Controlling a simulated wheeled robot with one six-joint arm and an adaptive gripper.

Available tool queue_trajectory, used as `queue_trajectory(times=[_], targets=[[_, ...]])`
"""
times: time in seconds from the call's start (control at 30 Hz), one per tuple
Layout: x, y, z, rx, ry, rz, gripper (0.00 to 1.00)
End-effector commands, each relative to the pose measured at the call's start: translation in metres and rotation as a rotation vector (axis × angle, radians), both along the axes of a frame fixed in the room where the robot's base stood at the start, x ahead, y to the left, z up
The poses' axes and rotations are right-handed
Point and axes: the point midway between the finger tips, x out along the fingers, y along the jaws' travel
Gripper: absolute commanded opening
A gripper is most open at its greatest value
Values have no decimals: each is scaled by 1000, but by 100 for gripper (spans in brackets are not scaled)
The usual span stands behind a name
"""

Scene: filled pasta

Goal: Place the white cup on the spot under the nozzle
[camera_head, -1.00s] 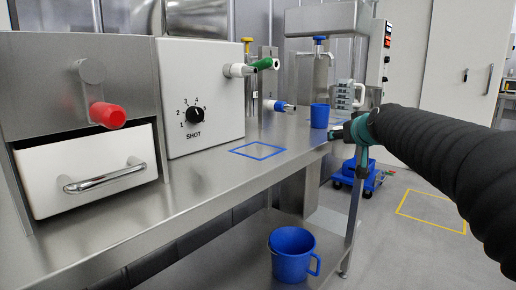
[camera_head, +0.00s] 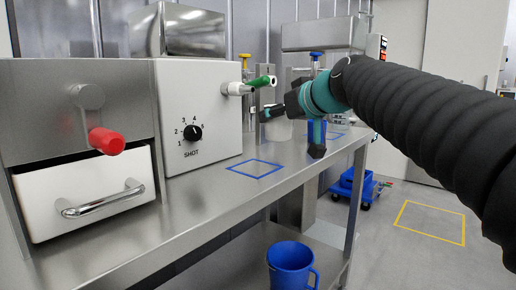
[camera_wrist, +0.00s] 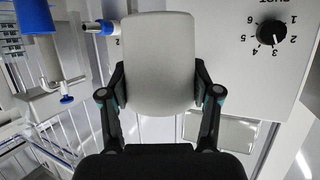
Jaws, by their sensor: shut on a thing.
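The white cup (camera_wrist: 160,62) fills the middle of the wrist view, between the two fingers of my gripper (camera_wrist: 160,92). The fingers are shut on its sides. In the head view my gripper (camera_head: 292,130) is over the steel counter, right of the dial machine; the cup is hard to make out there. A green-handled nozzle (camera_head: 262,84) sticks out from the white dial machine (camera_head: 200,115), left of and above my gripper. A blue square outline (camera_head: 256,169) on the counter in front of that machine is empty.
The steel counter (camera_head: 200,205) is clear in front. A red knob (camera_head: 107,141) and a drawer (camera_head: 85,195) are at left. A blue jug (camera_head: 288,267) stands on the lower shelf.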

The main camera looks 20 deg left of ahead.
Motion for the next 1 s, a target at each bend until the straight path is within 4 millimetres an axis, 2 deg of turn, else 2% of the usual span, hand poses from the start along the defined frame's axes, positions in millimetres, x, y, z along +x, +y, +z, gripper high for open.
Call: queue_trajectory(times=[0.03, 0.2, 0.4, 0.53, 0.73, 1.0], targets=[[3, 12, -6, -2, 2, 4, 33], [11, 42, -25, -2, 1, 2, 33], [16, 61, -38, 0, 1, -1, 33], [17, 63, -46, -1, 1, -2, 33], [17, 62, -74, -1, 1, -2, 33], [17, 62, -79, 0, -1, -3, 33]])
